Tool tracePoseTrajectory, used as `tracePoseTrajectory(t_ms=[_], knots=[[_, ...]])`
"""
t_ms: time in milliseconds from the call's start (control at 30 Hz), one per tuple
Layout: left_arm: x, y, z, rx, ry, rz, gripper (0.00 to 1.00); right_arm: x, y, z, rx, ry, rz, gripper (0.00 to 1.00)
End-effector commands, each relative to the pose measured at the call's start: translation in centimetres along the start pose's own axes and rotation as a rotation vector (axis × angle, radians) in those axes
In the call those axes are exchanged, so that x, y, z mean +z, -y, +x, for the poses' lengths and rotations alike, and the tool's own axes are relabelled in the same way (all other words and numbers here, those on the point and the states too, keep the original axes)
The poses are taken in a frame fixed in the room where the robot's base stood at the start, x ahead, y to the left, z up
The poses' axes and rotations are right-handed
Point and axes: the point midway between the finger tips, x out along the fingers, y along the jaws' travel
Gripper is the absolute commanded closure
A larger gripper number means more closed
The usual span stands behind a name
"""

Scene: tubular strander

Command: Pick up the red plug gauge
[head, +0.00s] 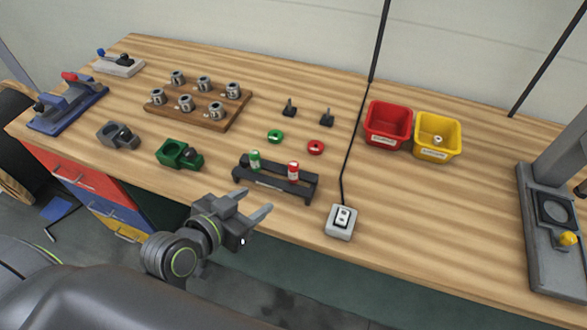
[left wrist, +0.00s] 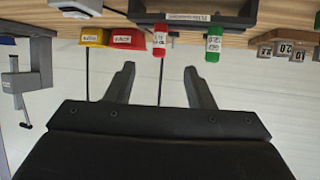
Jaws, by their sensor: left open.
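The red plug gauge (head: 293,171) stands upright in the right part of a dark rack (head: 270,184) near the table's front edge. The green plug gauge (head: 255,160) stands in the same rack to its left. In the left wrist view, which is upside down, the red plug gauge (left wrist: 159,40) shows beyond the fingertips, with the green one (left wrist: 213,45) to its right. My left gripper (head: 254,206) is open and empty, in front of the rack and apart from both gauges. My right gripper is not in view.
A switch box (head: 341,221) with a black cable stands right of the rack. A green ring (head: 275,136) and a red ring (head: 316,147) lie behind it. Red (head: 388,124) and yellow (head: 437,136) bins stand farther back. A green block (head: 178,154) is to the left. The right-middle tabletop is clear.

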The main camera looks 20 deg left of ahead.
Motion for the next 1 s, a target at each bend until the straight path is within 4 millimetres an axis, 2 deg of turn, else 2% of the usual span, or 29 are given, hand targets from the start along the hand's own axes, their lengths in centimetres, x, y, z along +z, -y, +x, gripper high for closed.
tracePoseTrajectory(t_ms=[67,233,300,700,1000], knots=[[-1.1,-0.2,0.2,0.005,-0.043,0.01,0.52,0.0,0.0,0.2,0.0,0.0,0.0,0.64],[-1.3,-0.3,2.5,0.008,-0.054,0.012,0.52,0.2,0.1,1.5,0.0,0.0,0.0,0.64],[-1.8,-0.3,3.5,0.008,-0.05,0.008,0.52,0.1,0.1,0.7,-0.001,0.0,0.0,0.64],[-2.0,-0.3,10.3,0.007,-0.047,0.011,0.52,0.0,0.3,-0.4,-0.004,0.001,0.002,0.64],[-2.0,-0.3,12.1,0.006,-0.047,0.012,0.52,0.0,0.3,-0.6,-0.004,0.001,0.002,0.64]])
